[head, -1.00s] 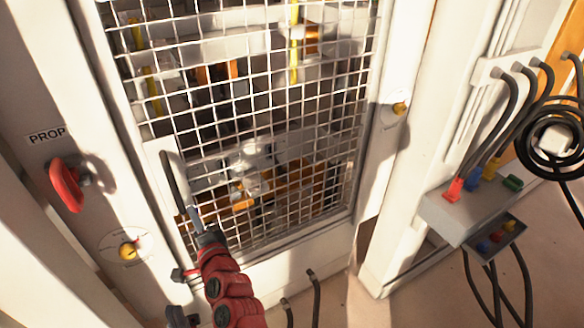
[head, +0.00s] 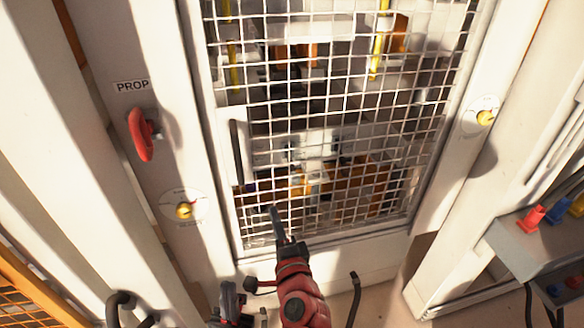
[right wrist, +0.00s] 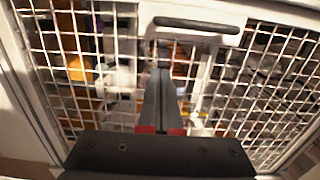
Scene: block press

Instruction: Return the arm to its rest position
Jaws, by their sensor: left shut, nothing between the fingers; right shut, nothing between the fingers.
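My right gripper (head: 274,212) is shut and empty in front of the lower left of the mesh door (head: 330,132). It is below and right of the door's dark upright handle (head: 237,152) and appears clear of it. In the right wrist view my shut fingers (right wrist: 163,75) point at the mesh, with the handle (right wrist: 197,25) beyond their tips. My left gripper (head: 228,292) shows small at the bottom, left of my right arm. It is shut and empty.
A red handle (head: 141,135) under the PROP label (head: 132,86) and a yellow knob (head: 184,210) are on the left post. Another yellow knob (head: 486,117) is on the right post. A grey box (head: 515,238) with coloured plugs stands at right. Bare floor shows below.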

